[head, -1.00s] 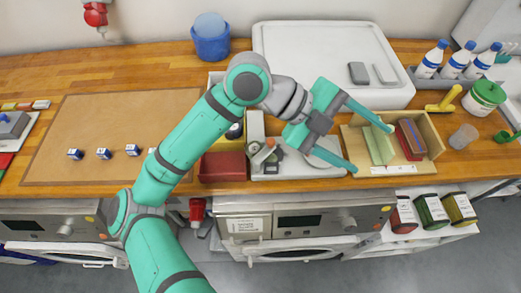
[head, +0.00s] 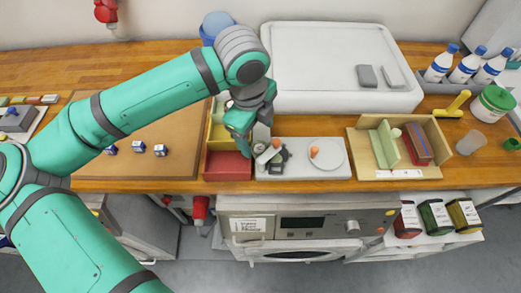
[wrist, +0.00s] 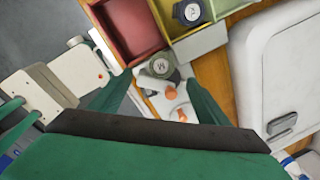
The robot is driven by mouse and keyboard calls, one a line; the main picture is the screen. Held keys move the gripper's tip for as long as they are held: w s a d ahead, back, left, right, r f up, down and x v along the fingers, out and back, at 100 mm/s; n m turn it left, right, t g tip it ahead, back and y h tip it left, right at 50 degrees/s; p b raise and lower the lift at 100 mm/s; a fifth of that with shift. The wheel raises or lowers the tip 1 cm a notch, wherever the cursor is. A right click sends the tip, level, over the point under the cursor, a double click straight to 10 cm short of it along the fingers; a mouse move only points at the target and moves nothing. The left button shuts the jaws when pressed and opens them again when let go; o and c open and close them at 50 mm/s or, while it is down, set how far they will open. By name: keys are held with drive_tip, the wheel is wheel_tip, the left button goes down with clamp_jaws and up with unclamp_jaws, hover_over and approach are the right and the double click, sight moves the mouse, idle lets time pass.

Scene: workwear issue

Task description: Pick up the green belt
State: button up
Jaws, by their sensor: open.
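No item in these views is clearly a belt. A small green rounded item (head: 513,143) lies on the counter at the far right in the head view; it is too small to tell what it is. A pale green upright piece (head: 384,146) stands in a wooden holder (head: 360,160) on the right. My gripper (head: 240,140) is open, well left of both, above the left end of a white scale-like device (head: 290,172). In the wrist view my open gripper (wrist: 160,85) has its fingers either side of a dark grey knobbed piece (wrist: 160,67), with nothing visibly held.
Red (head: 228,166) and yellow bins stand beside the device. Red, green and yellow containers (head: 434,215) sit on a lower shelf.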

sight(260, 149)
drive_tip(key=shift+w+d+f, duration=0.1)
drive_tip(key=shift+w+f, duration=0.1)
drive_tip(key=shift+f, duration=1.05)
drive_tip(key=shift+w+d+f, duration=0.15)
drive_tip(key=shift+w+f, duration=0.05)
drive_tip(key=shift+f, duration=1.1)
drive_tip(key=shift+w+d+f, duration=0.1)
drive_tip(key=shift+w+f, duration=0.1)
drive_tip(key=shift+f, duration=1.05)
drive_tip(key=shift+c, duration=0.7)
drive_tip(key=c, duration=1.1)
